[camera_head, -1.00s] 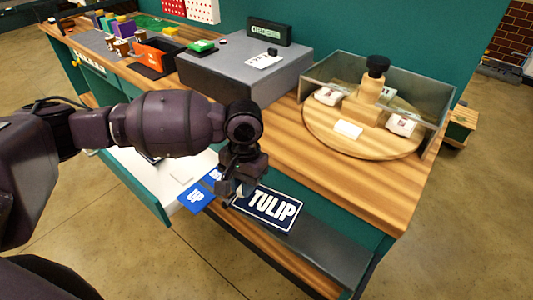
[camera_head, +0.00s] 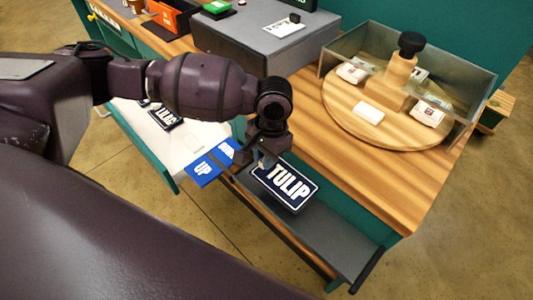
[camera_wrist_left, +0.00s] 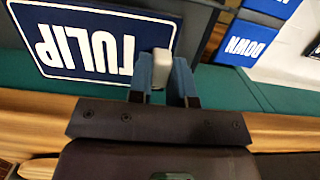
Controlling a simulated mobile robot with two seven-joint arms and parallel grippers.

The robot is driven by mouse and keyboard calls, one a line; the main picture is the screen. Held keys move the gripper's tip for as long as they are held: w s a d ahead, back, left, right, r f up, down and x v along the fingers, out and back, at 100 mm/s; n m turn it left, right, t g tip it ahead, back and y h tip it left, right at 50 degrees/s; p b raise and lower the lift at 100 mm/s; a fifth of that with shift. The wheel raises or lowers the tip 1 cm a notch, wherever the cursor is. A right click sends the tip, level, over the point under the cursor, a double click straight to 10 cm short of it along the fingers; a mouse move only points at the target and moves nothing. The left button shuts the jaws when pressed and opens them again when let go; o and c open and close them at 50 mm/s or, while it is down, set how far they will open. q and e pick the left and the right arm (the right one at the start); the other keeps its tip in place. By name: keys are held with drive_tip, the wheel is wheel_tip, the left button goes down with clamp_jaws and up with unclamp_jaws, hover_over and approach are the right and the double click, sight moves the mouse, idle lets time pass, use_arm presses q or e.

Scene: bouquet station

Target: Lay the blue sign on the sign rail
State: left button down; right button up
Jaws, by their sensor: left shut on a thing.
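The dark blue TULIP sign (camera_head: 284,184), with a white border and white letters, is held by my left gripper (camera_head: 262,160). In the left wrist view the gripper's two blue fingers (camera_wrist_left: 162,75) are shut on a small pale tab at the edge of the sign (camera_wrist_left: 85,45). The sign is in front of the counter's front face, over the left part of the dark grey sign rail (camera_head: 328,236). It hides part of the rail, and I cannot tell whether it touches it. My right gripper is not in view.
A round wooden turntable (camera_head: 345,105) stands on the counter (camera_head: 320,150). The rail's right part is bare.

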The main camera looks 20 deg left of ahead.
use_arm(q)
drive_tip(key=shift+f+b, duration=0.65)
drive_tip(key=shift+f, duration=0.25)
drive_tip(key=shift+f+b, duration=0.75)
drive_tip(key=shift+f, duration=1.45)
